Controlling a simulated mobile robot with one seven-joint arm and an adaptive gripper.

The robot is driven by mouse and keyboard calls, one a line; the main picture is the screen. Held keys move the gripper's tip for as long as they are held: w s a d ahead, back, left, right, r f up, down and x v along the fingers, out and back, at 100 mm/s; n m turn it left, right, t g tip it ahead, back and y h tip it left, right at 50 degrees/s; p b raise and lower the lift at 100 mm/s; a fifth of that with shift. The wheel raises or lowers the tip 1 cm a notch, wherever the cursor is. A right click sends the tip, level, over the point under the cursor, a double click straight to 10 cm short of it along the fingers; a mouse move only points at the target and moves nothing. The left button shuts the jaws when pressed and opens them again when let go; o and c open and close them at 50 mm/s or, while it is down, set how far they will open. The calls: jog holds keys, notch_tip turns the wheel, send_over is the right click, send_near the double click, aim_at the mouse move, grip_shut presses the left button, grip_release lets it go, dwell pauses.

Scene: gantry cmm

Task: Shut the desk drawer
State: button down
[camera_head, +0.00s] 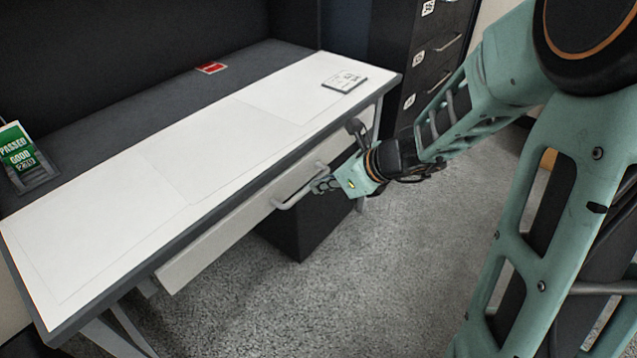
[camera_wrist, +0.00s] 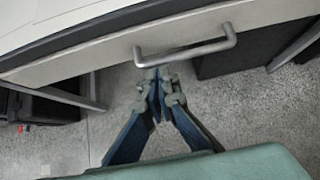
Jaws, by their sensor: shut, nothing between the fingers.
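The desk drawer (camera_head: 222,236) is a long, light front under the desk's edge, with a grey bar handle (camera_head: 297,190). It stands out slightly from under the desk top; how far is hard to tell. In the wrist view the drawer front (camera_wrist: 85,62) and its handle (camera_wrist: 187,50) run across the upper part. My gripper (camera_head: 318,184) is at the right end of the handle, in front of the drawer. In the wrist view my gripper's fingertips (camera_wrist: 158,76) are together and empty, just below the handle. I cannot tell whether they touch the drawer.
The desk top (camera_head: 200,150) holds a green sign (camera_head: 20,158), a red card (camera_head: 211,68) and a small white-faced item (camera_head: 345,81). A dark cabinet (camera_head: 305,220) stands under the desk. Black filing drawers (camera_head: 425,60) stand behind. Carpet (camera_head: 400,270) in front is clear.

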aim_at(283, 186)
jog(key=b+x, duration=0.3)
jog(key=x, duration=0.5)
jog(key=shift+s, duration=0.15)
jog(key=shift+w+a+r, duration=0.25)
jog(key=shift+w+a, duration=0.55)
jog(key=shift+a, duration=0.15)
jog(key=shift+w+a, duration=0.45)
jog(key=shift+a+p, duration=0.1)
jog(key=shift+p, duration=0.2)
